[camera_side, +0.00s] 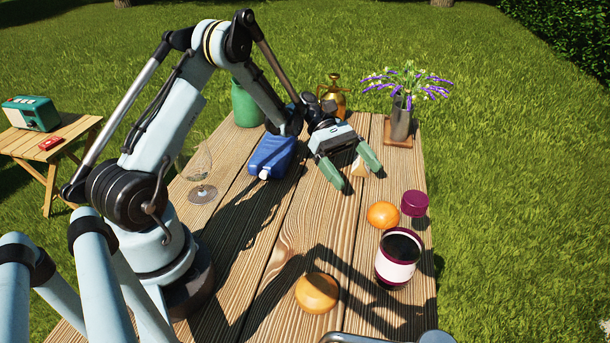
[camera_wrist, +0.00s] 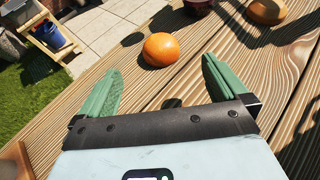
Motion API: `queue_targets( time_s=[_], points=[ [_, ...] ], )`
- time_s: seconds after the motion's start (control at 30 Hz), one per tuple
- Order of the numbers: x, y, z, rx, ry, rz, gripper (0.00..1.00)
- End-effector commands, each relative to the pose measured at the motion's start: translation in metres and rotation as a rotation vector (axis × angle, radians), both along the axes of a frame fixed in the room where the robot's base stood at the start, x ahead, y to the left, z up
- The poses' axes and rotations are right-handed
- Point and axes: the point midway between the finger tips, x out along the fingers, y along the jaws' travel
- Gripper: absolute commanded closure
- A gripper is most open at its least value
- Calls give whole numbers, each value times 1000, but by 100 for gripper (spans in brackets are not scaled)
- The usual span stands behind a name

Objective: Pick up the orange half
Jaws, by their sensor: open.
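The bright orange fruit (camera_side: 383,214) sits on the wooden table near its right edge, in front of a small purple lid-like piece. It looks like a rounded dome; no cut face shows. In the wrist view the orange (camera_wrist: 161,49) lies ahead of and between my fingertips, apart from them. My gripper (camera_side: 360,180) is open and empty, up and to the left of the orange in the side view. Both green fingers of the gripper (camera_wrist: 162,65) show spread wide in the wrist view.
A jar with a pale label (camera_side: 394,270) stands close in front of the orange, the purple piece (camera_side: 414,203) behind it. A tan bun-like thing (camera_side: 317,293) lies nearer.

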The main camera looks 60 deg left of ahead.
Motion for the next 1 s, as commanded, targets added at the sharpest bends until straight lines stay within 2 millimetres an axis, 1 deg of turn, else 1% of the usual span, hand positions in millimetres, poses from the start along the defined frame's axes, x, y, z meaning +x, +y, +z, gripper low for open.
queue_targets(
  time_s=[0.03, 0.1, 0.2, 0.47, 0.7, 0.83, 1.0],
  points=[
    [0, -10, -4, 0, -1, -5, 0],
    [1, -21, -8, 0, -1, -5, 0],
    [1, -32, -13, 1, -1, -3, 0],
    [2, -49, -21, 1, -2, -2, 0],
    [4, -80, -36, 1, -3, -3, 0],
    [5, -87, -39, 1, -1, -2, 0],
    [5, -88, -40, 1, -2, 0, 0]
  ],
)
